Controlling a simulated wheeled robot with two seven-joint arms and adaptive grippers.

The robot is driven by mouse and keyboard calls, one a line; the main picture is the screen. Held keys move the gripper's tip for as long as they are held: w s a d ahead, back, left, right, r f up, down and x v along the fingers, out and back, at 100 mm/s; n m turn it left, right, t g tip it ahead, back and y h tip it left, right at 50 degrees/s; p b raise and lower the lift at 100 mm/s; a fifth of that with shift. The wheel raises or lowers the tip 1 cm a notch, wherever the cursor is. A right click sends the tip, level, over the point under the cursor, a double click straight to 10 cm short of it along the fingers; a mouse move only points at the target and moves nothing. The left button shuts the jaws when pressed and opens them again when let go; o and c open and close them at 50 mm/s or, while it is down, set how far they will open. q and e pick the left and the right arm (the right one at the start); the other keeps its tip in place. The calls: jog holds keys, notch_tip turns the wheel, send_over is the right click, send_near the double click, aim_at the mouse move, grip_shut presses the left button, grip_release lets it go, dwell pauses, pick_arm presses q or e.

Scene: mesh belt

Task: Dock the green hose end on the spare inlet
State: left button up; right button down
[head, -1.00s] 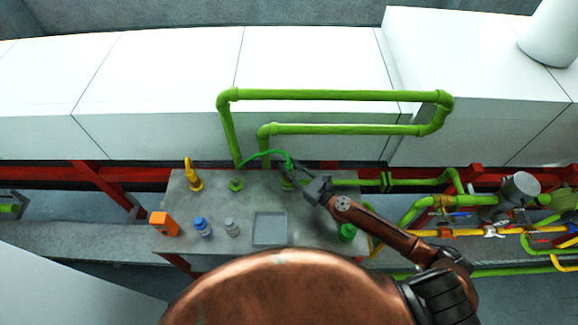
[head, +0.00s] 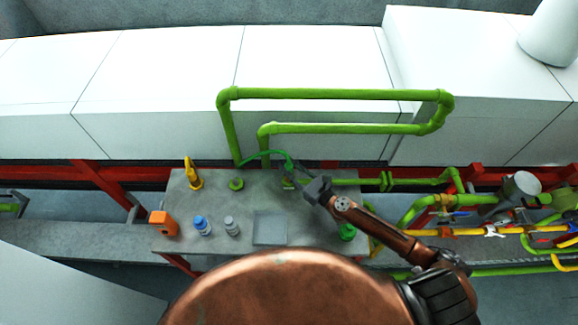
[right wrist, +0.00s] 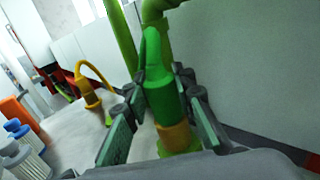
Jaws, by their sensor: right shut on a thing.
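My right gripper (head: 293,172) reaches in from the right over the grey bench and is shut on the green hose end (right wrist: 162,90). In the right wrist view its dark pads (right wrist: 165,120) stand on both sides of the hose end, which is roughly upright with a brass-coloured collar at its lower end. The collar is directly above a light green inlet fitting (right wrist: 180,140); I cannot tell whether it is seated or only close. The green hose (head: 262,153) arches left from the gripper. Another green fitting (head: 236,184) stands left on the bench. My left gripper is out of view.
A yellow hooked fitting (head: 193,178), orange block (head: 164,223), blue-capped bottle (head: 202,226), grey bottle (head: 232,227), square tray (head: 286,228) and green knob (head: 347,232) are on the bench. Green pipes (head: 340,95) rise behind; valves and pipes crowd the right.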

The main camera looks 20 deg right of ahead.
jog(key=shift+f, duration=0.25)
jog(key=c, duration=1.9)
grip_release()
jog(key=shift+b+v, duration=0.8)
jog(key=shift+v, duration=1.8)
jog(key=b, duration=0.2)
send_near(292, 170)
jog(key=shift+w+a, duration=0.15)
jog(key=shift+w, duration=0.05)
